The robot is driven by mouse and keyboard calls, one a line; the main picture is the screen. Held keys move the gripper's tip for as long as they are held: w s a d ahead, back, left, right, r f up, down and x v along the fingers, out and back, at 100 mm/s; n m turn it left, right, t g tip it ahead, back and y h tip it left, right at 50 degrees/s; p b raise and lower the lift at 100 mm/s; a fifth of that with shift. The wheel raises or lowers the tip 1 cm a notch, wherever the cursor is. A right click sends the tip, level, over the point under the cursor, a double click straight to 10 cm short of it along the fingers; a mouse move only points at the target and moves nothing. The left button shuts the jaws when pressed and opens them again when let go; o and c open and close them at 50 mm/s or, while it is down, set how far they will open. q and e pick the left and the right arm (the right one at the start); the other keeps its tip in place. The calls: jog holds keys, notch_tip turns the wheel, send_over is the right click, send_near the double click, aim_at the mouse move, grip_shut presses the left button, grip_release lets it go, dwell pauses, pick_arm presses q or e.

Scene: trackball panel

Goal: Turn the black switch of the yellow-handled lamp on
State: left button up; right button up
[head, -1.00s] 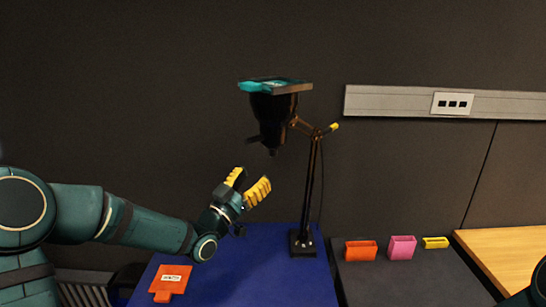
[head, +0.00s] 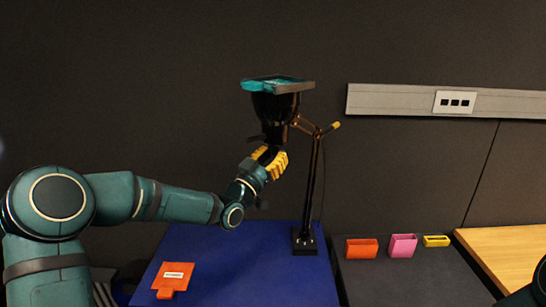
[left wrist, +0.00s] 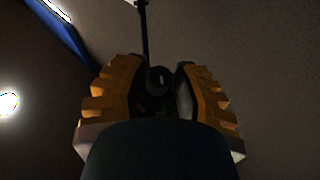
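The black lamp (head: 275,112) stands on a blue tabletop, its head hanging at the top of a thin jointed arm with a small yellow handle (head: 336,125). Its square base (head: 305,242) is below. A dark part points down under the lamp head; I cannot clearly make out the switch. My left gripper (head: 270,161), with yellow ribbed fingers, is just under the lamp head and overlaps its lower end. In the left wrist view the fingers (left wrist: 160,95) are apart, with a dark round piece (left wrist: 158,79) between them; contact cannot be told. My right gripper is out of view.
A teal-topped plate (head: 278,85) sits above the lamp head. An orange clipboard-like piece (head: 174,277) lies on the blue tabletop (head: 235,270). Orange (head: 361,248), pink (head: 402,246) and yellow (head: 436,241) holders stand on the dark table at right. A wall socket strip (head: 400,101) is behind.

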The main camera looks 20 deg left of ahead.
pick_arm(q)
grip_shut()
